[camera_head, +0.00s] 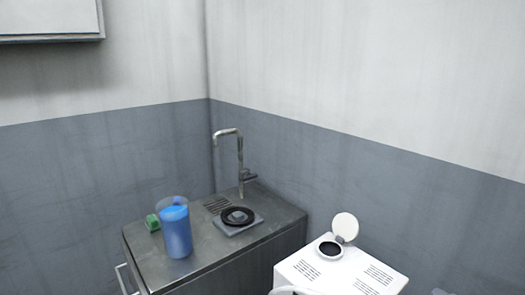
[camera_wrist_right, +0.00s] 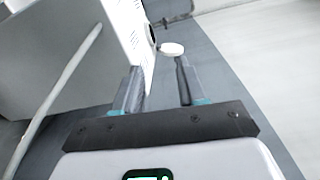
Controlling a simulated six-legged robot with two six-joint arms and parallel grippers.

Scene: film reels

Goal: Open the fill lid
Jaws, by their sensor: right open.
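The white machine (camera_head: 342,272) stands right of the metal counter, with slotted vents on its top. Its round fill opening (camera_head: 330,249) shows dark inside a raised rim. The round white fill lid (camera_head: 345,226) stands tilted up on its hinge at the opening's right side, leaving the opening uncovered. In the right wrist view the lid (camera_wrist_right: 172,49) is just beyond my right gripper (camera_wrist_right: 158,69), nearer the right finger. The gripper's fingers are apart with nothing between them. I cannot tell whether a finger touches the lid. My left gripper is not in view.
The metal counter (camera_head: 150,262) holds a blue-filled clear container (camera_head: 176,229), a green block (camera_head: 153,222), a dark disc on a plate (camera_head: 238,216) and a tap (camera_head: 240,165). Walls close in behind. A pale curved bar (camera_wrist_right: 62,85) runs beside the machine in the wrist view.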

